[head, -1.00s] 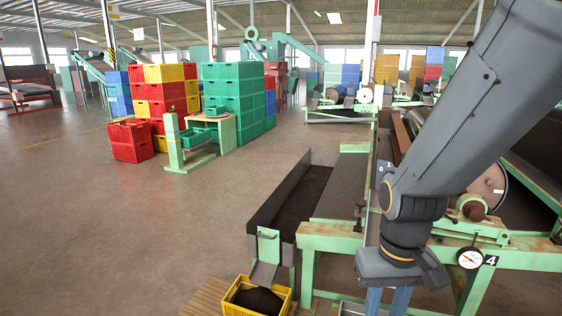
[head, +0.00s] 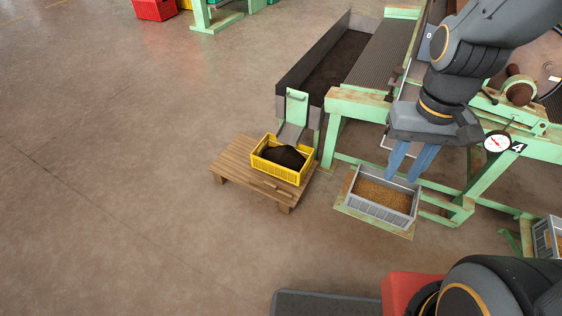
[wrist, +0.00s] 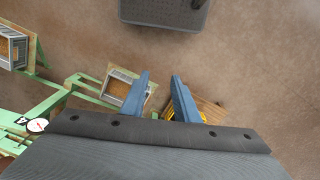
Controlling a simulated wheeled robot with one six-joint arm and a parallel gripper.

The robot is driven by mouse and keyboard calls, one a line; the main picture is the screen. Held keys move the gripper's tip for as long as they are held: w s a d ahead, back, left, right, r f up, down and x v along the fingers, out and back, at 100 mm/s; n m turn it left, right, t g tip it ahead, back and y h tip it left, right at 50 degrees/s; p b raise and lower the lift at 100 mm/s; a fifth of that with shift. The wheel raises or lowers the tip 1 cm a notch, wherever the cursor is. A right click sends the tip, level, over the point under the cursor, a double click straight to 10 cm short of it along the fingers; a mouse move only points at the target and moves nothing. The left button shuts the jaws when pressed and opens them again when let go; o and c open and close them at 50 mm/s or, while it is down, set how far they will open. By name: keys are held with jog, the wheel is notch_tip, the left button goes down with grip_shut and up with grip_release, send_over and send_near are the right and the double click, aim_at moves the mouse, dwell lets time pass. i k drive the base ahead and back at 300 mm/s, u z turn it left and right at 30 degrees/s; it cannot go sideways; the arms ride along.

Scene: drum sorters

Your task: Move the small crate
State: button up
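A small grey crate (head: 376,213) filled with orange-brown grain sits on a low board beneath the green machine frame. A yellow crate (head: 274,174) holding dark material stands on a wooden pallet (head: 235,165) to its left. The task does not say which crate is meant. My gripper (head: 402,179) has two blue fingers, apart and empty, pointing down above the grey crate's back edge in the head view. In the wrist view, my gripper (wrist: 160,76) partly hides the grey crate (wrist: 108,92) and covers most of the yellow crate (wrist: 203,116).
Another grey crate (head: 546,240) with grain is at the right edge. The green machine frame (head: 333,140) and its legs stand close around the grey crate. A chute (head: 292,125) rises behind the yellow crate. Open floor (head: 130,200) lies to the left.

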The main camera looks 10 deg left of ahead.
aim_at(282, 160)
jog(key=z, duration=0.05)
jog(key=k, duration=0.45)
jog(key=u, duration=0.55)
jog(key=i, duration=1.4)
jog(key=z, duration=0.45)
